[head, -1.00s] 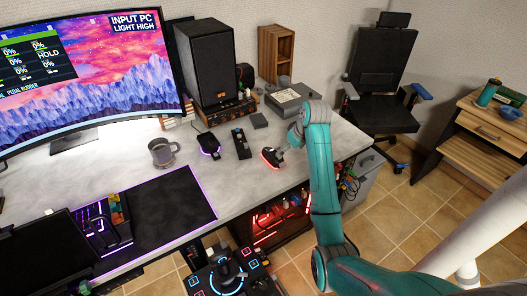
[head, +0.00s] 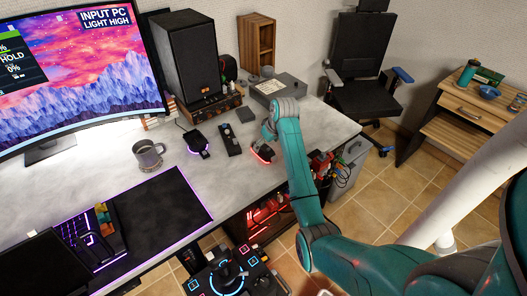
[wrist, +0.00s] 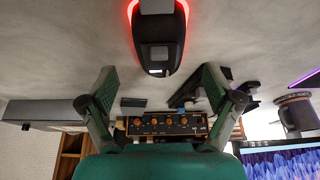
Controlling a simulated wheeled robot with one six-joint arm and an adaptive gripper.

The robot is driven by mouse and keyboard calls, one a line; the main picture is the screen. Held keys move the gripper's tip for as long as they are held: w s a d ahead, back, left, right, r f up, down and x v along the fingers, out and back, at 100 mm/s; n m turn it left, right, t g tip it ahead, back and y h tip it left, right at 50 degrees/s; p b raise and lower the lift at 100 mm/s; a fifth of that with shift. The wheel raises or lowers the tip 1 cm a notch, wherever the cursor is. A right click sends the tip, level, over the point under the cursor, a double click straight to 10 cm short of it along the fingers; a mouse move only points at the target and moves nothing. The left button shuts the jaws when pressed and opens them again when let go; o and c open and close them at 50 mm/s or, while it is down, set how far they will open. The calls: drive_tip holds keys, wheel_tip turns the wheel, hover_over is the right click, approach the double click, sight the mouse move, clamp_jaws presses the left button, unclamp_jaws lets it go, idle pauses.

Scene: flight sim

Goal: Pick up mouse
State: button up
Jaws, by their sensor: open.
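A black mouse (wrist: 158,42) with a red glowing rim sits on the grey desk top. It is at the top centre of the wrist view, and in the head view the red-lit mouse (head: 262,153) is near the desk's right front part. My gripper (wrist: 160,84) is open and empty in the wrist view, its two green fingers wide apart. The mouse lies beyond the fingertips, roughly in line with the gap between them, and is not between them. In the head view my arm partly hides the gripper.
A black remote-like device (head: 230,139) and a purple-lit device (head: 196,142) lie left of the mouse. A mug (head: 147,155), a speaker (head: 184,60), an amplifier (head: 211,106) and a grey box (head: 279,88) stand on the desk. Bare desk surrounds the mouse.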

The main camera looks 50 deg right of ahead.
sight(264, 146)
drive_tip(key=shift+x, duration=1.65)
drive_tip(key=shift+w, duration=0.1)
drive_tip(key=c, duration=1.3)
drive_tip(key=shift+r, duration=0.15)
